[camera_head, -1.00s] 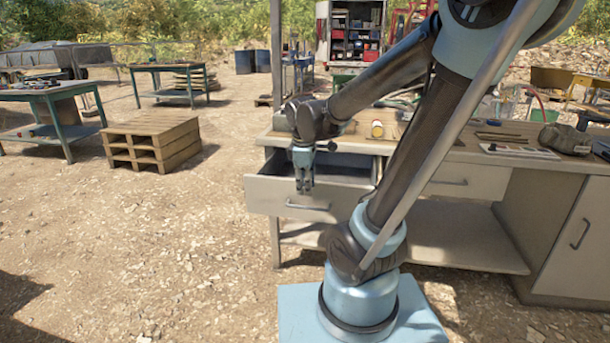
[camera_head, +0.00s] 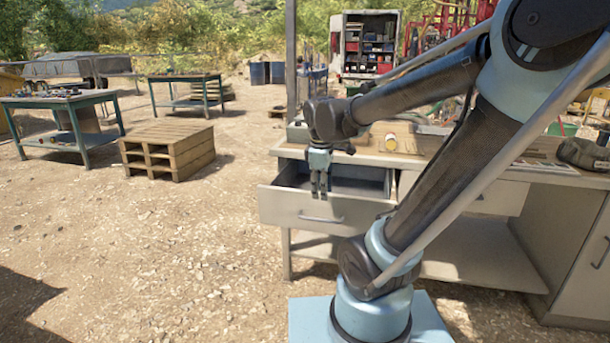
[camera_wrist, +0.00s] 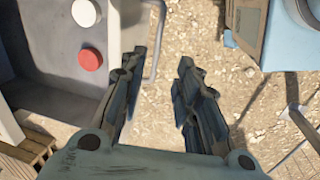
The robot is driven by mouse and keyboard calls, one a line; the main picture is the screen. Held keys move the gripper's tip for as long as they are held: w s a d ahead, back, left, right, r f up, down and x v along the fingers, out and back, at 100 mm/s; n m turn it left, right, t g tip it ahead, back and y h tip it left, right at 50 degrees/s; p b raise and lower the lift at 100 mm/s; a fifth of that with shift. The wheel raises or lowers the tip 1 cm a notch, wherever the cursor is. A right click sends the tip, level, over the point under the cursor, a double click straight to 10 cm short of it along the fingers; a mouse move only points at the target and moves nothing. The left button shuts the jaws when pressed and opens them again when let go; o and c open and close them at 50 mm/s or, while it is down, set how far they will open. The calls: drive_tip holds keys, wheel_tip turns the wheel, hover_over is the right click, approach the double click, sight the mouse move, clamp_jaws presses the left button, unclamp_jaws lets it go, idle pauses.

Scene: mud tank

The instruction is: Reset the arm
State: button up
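My gripper (camera_head: 319,194) hangs fingers-down in front of the workbench, close to the front of the pulled-out drawer (camera_head: 314,214). In the wrist view the two fingers of my gripper (camera_wrist: 158,80) stand apart with bare gravel between them, so it is open and empty. My arm is bent, with its elbow high at the right and its forearm reaching left across the bench. The wrist view shows the grey drawer (camera_wrist: 45,70) on the left, holding a red round object (camera_wrist: 90,59) and a white round object (camera_wrist: 84,12).
A wooden pallet stack (camera_head: 168,150) stands on the gravel at left, with a green-framed table (camera_head: 70,105) beyond. Open gravel lies left of the bench.

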drive_tip(key=s+d+f+m, duration=0.8)
drive_tip(key=s+d+m, duration=0.1)
drive_tip(key=s+m, duration=0.4)
drive_tip(key=shift+y, duration=0.3)
drive_tip(key=shift+f, duration=0.1)
drive_tip(key=shift+w+f, duration=0.2)
drive_tip(key=shift+w, duration=0.2)
